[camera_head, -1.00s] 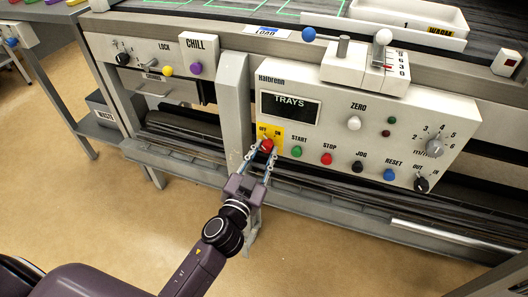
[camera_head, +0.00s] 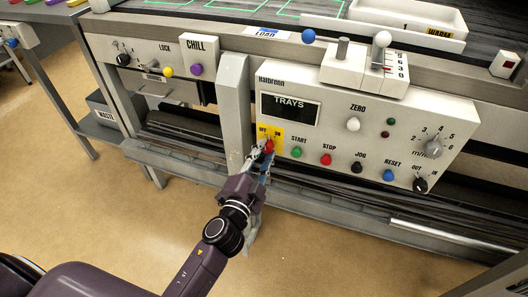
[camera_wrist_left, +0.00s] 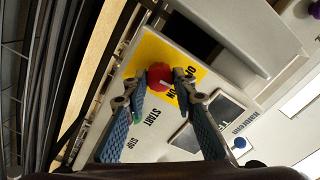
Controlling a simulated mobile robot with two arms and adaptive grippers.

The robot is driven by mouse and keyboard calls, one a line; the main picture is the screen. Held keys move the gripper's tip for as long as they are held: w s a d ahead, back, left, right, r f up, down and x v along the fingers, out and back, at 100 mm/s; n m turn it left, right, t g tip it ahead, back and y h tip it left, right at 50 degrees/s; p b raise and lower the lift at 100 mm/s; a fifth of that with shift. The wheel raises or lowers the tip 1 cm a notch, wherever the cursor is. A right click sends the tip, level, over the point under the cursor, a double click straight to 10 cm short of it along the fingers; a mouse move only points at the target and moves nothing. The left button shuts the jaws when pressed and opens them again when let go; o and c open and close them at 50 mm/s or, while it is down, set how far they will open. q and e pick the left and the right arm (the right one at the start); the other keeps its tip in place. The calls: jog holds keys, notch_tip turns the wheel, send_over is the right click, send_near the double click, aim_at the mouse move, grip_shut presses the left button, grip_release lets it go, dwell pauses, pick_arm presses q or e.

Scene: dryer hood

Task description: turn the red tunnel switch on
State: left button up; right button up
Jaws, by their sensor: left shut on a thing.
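The red tunnel switch (camera_head: 269,145) is a round red knob on a yellow plate (camera_head: 276,132) marked OFF and ON, at the left end of the white control panel. My left gripper (camera_head: 263,152) is shut on this knob. In the left wrist view the red knob (camera_wrist_left: 159,77) sits between the two fingertips of the left gripper (camera_wrist_left: 160,88). A white mark on the knob faces the lettering side, partly toward ON; its exact angle is hard to tell. The fingers hide part of the plate. My right gripper is not in view.
Green START (camera_head: 296,152) and red STOP (camera_head: 325,159) buttons are close to the right of the switch. The TRAYS display (camera_head: 290,108) is above it. A grey upright post (camera_head: 234,105) stands just left. A metal rail runs below the panel.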

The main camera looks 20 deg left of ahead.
pick_arm(q)
jog(key=shift+m, duration=0.9)
jog(key=m, duration=0.2)
jog(key=shift+d+m, duration=0.1)
jog(key=shift+m, duration=0.3)
jog(key=m, duration=0.3)
jog(key=shift+m+p, duration=0.3)
jog(key=shift+m, duration=1)
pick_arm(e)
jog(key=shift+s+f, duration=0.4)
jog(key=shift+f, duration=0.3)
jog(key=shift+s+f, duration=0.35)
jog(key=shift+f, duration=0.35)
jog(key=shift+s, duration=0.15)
pick_arm(q)
jog(key=o, duration=1.2)
jog(key=shift+c, duration=0.2)
